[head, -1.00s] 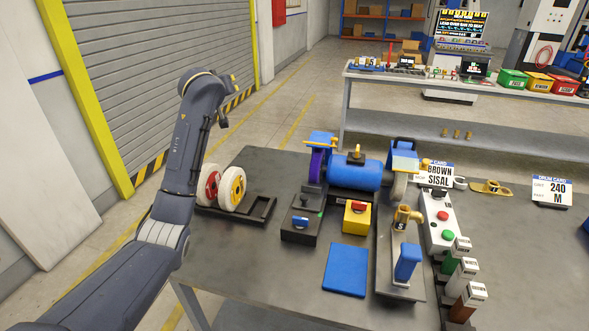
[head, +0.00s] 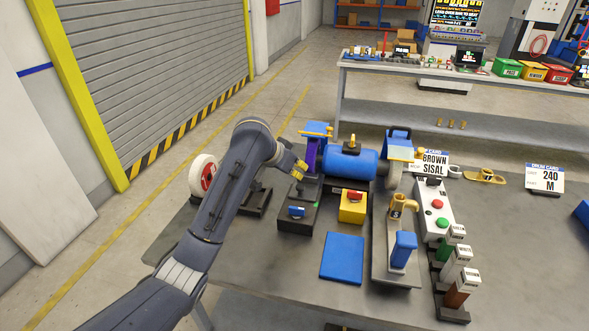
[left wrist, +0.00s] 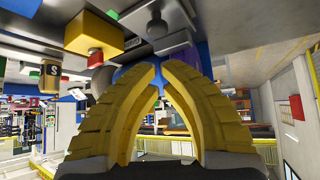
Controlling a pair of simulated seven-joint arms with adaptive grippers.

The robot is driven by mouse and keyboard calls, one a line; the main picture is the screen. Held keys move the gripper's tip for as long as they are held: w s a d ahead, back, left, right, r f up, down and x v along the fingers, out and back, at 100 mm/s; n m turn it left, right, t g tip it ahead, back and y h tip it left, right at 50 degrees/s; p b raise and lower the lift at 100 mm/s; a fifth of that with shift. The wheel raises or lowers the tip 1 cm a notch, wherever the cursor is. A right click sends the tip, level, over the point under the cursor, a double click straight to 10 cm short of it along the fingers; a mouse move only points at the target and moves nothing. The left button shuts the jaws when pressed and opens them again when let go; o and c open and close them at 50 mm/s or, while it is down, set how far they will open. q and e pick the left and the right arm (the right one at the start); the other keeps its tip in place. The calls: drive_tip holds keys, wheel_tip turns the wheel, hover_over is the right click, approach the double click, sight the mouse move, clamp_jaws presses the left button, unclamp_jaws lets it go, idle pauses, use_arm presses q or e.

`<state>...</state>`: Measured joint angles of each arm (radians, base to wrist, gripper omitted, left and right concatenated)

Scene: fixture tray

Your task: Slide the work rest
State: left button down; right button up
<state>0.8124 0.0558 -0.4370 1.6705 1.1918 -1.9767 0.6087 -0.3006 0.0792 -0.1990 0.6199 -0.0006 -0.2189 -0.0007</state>
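The bench grinder has a blue motor body (head: 350,166) and a purple wheel (head: 312,152) at its left end. In front of that wheel is a dark base (head: 296,226) with a blue knob (head: 297,212) and a dark upper part, which I take for the work rest (head: 308,188). My left gripper (head: 299,171), with yellow fingers, is just left of and above this part. In the left wrist view the fingertips (left wrist: 159,68) nearly meet, with nothing seen between them. A grey round knob (left wrist: 157,28) shows beyond the tips, apart from them. My right gripper is not in view.
A yellow box with a red button (head: 353,205) stands right of the base. A blue plate (head: 342,257) lies in front. A red-and-white wheel (head: 205,175) is partly behind my arm.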

sight(305, 178)
use_arm(q)
drive_tip(key=shift+x, duration=3.55)
drive_tip(key=shift+w, duration=0.1)
drive_tip(key=shift+s+a, duration=0.35)
drive_tip(key=shift+s, duration=0.1)
